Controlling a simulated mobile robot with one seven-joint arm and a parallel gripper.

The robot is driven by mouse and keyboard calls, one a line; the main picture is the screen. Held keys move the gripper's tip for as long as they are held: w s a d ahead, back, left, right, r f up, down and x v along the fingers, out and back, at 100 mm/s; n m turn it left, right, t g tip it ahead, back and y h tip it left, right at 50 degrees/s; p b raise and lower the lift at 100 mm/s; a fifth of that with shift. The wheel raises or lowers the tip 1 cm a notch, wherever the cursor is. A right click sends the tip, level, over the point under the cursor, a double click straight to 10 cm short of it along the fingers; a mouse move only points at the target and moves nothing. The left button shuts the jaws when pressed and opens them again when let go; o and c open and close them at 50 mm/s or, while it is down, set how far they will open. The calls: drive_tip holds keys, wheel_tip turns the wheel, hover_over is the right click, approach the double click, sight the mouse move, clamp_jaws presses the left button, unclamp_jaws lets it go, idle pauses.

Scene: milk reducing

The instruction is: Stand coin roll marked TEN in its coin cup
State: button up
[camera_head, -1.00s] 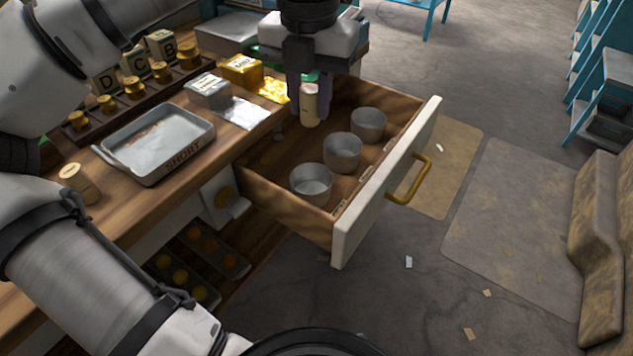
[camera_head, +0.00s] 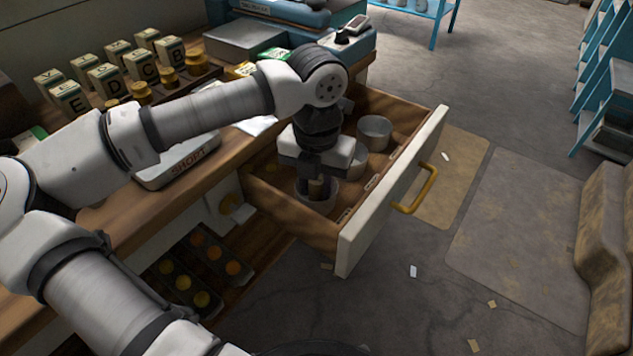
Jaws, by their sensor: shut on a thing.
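My gripper (camera_head: 316,180) points down over the open drawer and is shut on a tan coin roll (camera_head: 317,188). The roll is upright, at the mouth of the nearest grey coin cup (camera_head: 320,206). Its lower end is hidden by the cup wall, so I cannot tell whether it touches the cup floor. The mark on the roll cannot be read here. A middle cup (camera_head: 355,166) is partly hidden behind my gripper. The far cup (camera_head: 374,132) looks empty.
The drawer front (camera_head: 390,195) with its brass handle (camera_head: 416,190) stands out over the floor. Small labels (camera_head: 371,183) lie along its inner side, too small to read. The SHORT tray (camera_head: 178,165) on the counter is partly covered by my arm.

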drive_tip(key=shift+f+b, duration=0.2)
drive_tip(key=shift+b, duration=0.1)
drive_tip(key=o, duration=0.7)
drive_tip(key=shift+r, duration=0.1)
drive_tip(key=shift+o, duration=0.2)
wheel_tip(320, 180, up, 12)
drive_tip(key=shift+r, duration=0.2)
